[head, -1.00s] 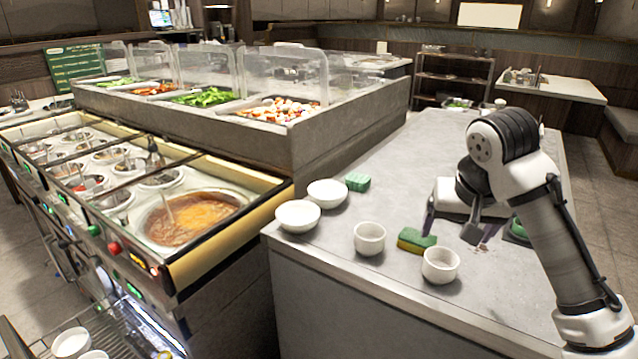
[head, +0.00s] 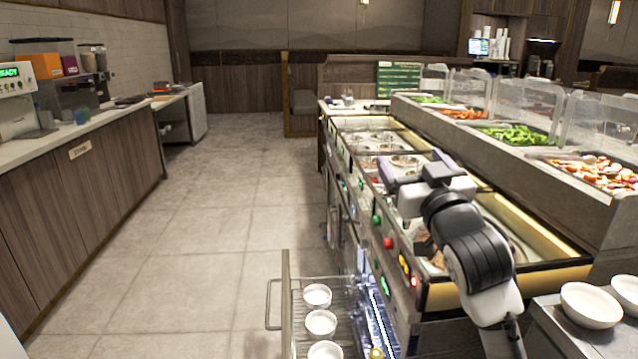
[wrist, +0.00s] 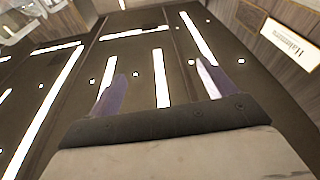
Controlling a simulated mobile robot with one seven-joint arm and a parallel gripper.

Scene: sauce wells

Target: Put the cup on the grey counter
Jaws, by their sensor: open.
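Several white cups stand in the pulled-out wire drawer at the bottom of the head view: a far cup (head: 317,296), a middle cup (head: 320,323) and a near cup (head: 325,350), cut by the frame edge. I cannot tell which cup is meant. The grey counter (head: 556,338) shows only as a corner at bottom right. My gripper (head: 412,168) is up in front of the sauce wells, above and to the right of the drawer. In the wrist view my gripper (wrist: 162,90) is open and empty, with its fingers pointing towards the ceiling.
Two white bowls, a nearer bowl (head: 590,305) and one cut by the edge, stand on the grey counter. The sauce-well unit (head: 550,262) and the salad bar (head: 560,200) fill the right. The drawer (head: 287,310) juts into the aisle. The tiled floor (head: 215,240) is clear.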

